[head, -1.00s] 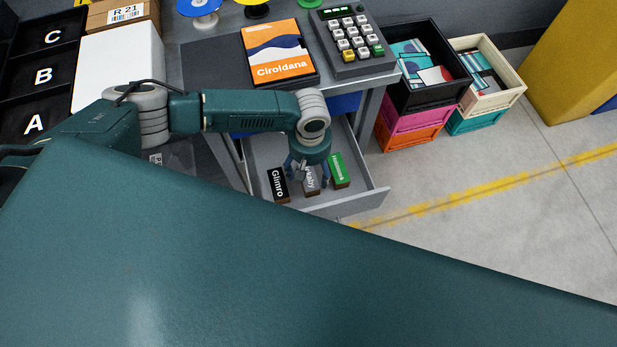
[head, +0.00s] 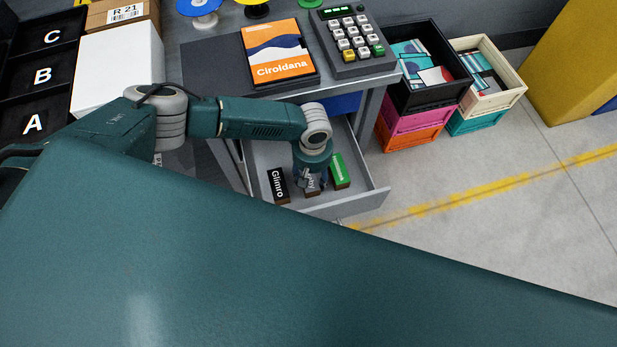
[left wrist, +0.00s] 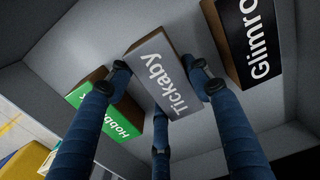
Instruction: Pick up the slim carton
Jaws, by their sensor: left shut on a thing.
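A slim grey carton marked "Tickaby" (left wrist: 165,72) is between the fingers of my left gripper (left wrist: 161,76) in the left wrist view. The fingers are shut on its sides. In the head view the same carton (head: 312,189) is partly hidden under my left gripper (head: 309,178). It is inside the open drawer (head: 352,197); I cannot tell whether it touches the drawer floor. A black carton marked "Glimro" (head: 278,186) stands to its left and a green carton (head: 339,171) to its right. My right gripper is not in view.
Stacked crates (head: 420,104) stand to the right. The floor (head: 480,240) to the right is clear.

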